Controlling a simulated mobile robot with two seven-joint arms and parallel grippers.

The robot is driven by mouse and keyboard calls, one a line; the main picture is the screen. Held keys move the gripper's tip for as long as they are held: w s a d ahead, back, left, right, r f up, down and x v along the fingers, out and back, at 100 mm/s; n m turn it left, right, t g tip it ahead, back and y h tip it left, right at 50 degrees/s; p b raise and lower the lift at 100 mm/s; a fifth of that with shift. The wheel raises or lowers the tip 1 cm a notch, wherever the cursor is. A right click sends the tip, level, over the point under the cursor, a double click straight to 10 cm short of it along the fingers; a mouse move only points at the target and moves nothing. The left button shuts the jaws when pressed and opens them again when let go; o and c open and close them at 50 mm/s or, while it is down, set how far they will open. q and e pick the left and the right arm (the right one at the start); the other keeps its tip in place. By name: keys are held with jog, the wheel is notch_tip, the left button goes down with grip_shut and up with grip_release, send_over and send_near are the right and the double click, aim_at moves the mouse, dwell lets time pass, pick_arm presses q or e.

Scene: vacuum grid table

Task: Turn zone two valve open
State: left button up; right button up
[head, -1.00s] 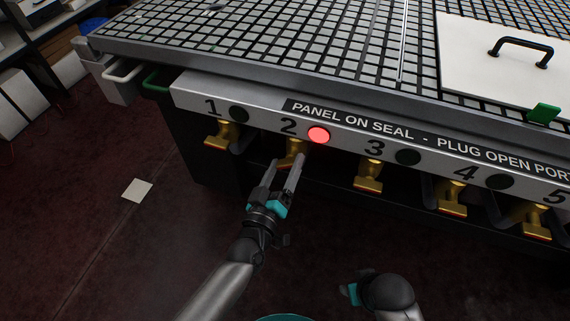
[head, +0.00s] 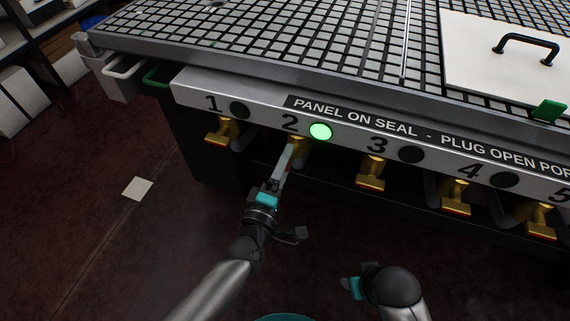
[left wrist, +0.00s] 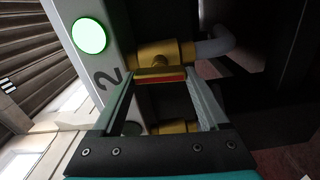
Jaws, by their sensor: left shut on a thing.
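The zone two valve (head: 299,145) is a brass fitting under the front panel, below the number 2. Its lamp (head: 320,131) is lit green; the lamp also shows green in the left wrist view (left wrist: 89,36). My left gripper (head: 287,163) is shut on the valve's handle, which has a red and yellow edge (left wrist: 161,77) between the fingertips in the left wrist view. The fingers partly hide the handle in the head view. My right gripper (head: 352,287) shows only in part at the bottom, away from the table; its fingers cannot be made out.
Other brass valves hang below the panel, including valve one (head: 223,132) to the left and valve three (head: 371,173) to the right. Their lamps are dark. A white panel with a black handle (head: 526,48) lies on the grid table (head: 260,65). The floor in front is mostly clear.

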pick_arm(q)
jog(key=shift+n, duration=0.5)
pick_arm(e)
jog(key=shift+r, duration=0.25)
jog(key=shift+s+d, duration=0.1)
jog(key=shift+s, duration=0.05)
pick_arm(q)
jog(key=o, duration=1.2)
jog(key=shift+o, duration=0.2)
jog(key=shift+s, duration=0.1)
jog(key=p+v, duration=0.3)
jog(key=v, duration=1.2)
pick_arm(e)
notch_tip(320, 180, down, 6)
jog(key=s+g, duration=0.1)
jog(key=s, duration=0.2)
jog(key=shift+d, duration=0.3)
